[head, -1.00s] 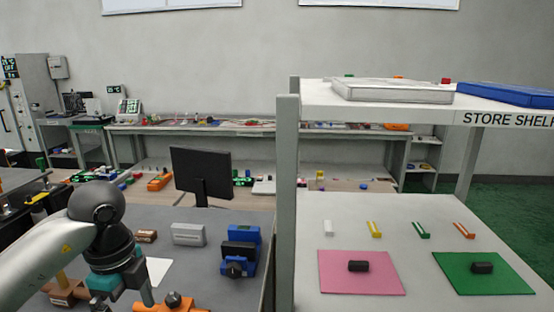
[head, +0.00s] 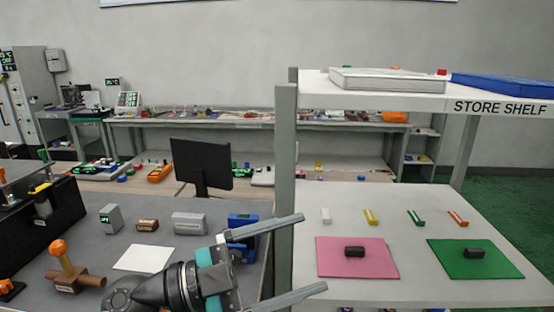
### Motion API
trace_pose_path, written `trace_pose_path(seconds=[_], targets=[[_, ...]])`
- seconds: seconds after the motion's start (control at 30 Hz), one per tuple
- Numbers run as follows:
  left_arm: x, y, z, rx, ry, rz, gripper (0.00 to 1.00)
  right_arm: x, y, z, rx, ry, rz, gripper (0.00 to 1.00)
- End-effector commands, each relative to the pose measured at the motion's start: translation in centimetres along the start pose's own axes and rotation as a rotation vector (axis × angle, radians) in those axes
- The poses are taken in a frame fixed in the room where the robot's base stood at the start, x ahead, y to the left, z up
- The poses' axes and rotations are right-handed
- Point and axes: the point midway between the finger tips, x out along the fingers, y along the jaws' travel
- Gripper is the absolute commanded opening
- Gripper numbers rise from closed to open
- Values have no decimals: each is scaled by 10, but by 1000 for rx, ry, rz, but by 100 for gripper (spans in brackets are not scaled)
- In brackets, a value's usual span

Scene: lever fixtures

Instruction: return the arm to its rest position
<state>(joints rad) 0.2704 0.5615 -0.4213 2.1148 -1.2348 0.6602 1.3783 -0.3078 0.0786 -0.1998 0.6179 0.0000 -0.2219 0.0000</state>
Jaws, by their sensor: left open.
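My left gripper (head: 307,256) is open and empty in the head view. Its two grey fingers point right, in front of the shelf post and the near edge of the store shelf. The gripper's body and wrist cover part of the dark bench top. A blue fixture (head: 243,222) stands behind the gripper and is partly hidden by it. A lever valve with an orange knob (head: 58,247) and a brown body stands on the bench at the left, apart from the gripper. My right gripper is not in view.
The store shelf (head: 430,199) at the right bears a pink mat (head: 331,269) and a green mat (head: 446,260), each with a black block. Its grey post (head: 285,160) rises close to my gripper. A monitor (head: 201,164), grey box (head: 189,223) and white sheet (head: 144,258) are on the left.

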Motion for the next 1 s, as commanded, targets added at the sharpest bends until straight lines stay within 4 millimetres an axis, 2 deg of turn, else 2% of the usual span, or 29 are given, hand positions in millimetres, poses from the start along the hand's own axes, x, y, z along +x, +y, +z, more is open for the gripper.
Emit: trace_pose_path(seconds=[0.07,0.17,0.3,0.43,0.53,0.67,0.77,0.9,1.0], targets=[[-4,-21,-7,-21,29,-172,100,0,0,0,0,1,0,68],[-17,-48,-6,-53,20,-386,100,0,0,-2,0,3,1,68],[-48,-75,13,-121,-68,-664,100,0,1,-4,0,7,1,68],[-87,-83,44,-209,-220,-881,100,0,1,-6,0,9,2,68],[-120,-75,73,-297,-377,-1012,100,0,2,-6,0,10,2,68],[-162,-44,110,-429,-620,-1119,100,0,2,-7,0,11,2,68],[-191,-5,134,-547,-826,-1146,100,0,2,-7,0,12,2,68],[-224,66,155,-726,-1118,-1097,100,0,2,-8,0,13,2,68],[-240,118,157,-851,-1301,-1006,100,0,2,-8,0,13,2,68]])
